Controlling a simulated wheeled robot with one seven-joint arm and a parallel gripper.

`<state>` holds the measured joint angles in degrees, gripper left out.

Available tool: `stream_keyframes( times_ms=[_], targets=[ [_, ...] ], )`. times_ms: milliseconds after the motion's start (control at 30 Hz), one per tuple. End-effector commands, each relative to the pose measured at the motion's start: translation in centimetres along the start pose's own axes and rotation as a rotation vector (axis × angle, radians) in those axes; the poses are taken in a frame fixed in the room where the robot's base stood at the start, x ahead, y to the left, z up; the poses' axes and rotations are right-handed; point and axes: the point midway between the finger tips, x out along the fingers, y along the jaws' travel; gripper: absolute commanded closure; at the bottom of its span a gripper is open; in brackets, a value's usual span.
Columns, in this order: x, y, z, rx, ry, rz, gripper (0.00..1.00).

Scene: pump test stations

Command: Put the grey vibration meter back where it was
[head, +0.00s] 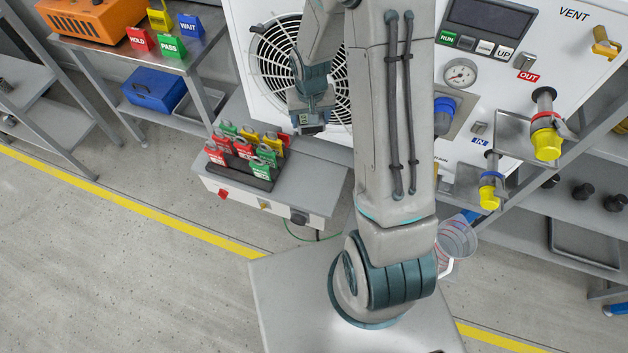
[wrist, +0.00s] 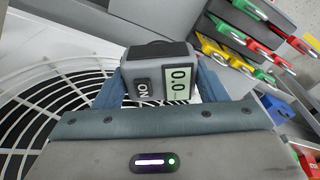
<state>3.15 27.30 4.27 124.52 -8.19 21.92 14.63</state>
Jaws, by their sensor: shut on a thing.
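The grey vibration meter (wrist: 158,75) is between the fingers of my gripper (wrist: 160,90) in the wrist view. Its face shows a display reading 0.0 and a dark ON button. My gripper is shut on it. In the head view my gripper (head: 312,118) hangs in front of the white pump station's round fan grille, above the tag rack; the meter there is small and mostly hidden by the gripper. The place where the meter stood before cannot be told from these frames.
A dark rack (head: 240,170) of red, yellow and green tags stands on a grey bench (head: 310,185) below my gripper. The fan grille (head: 275,50) is close behind. At left, a table holds an orange box (head: 95,18) and coloured signs. A blue case (head: 153,88) sits below.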

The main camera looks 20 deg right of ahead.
Motion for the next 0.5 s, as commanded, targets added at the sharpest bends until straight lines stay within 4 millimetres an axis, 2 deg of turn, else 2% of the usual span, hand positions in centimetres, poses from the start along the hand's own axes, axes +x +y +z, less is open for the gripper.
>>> stream_keyframes(
  times_ms=[33, 500],
  targets=[
    [1.8, -0.1, 0.3, 0.036, 0.002, 0.006, 0.75],
    [6.3, 0.3, 2.9, 0.439, -0.002, 0.058, 0.75]
  ],
)
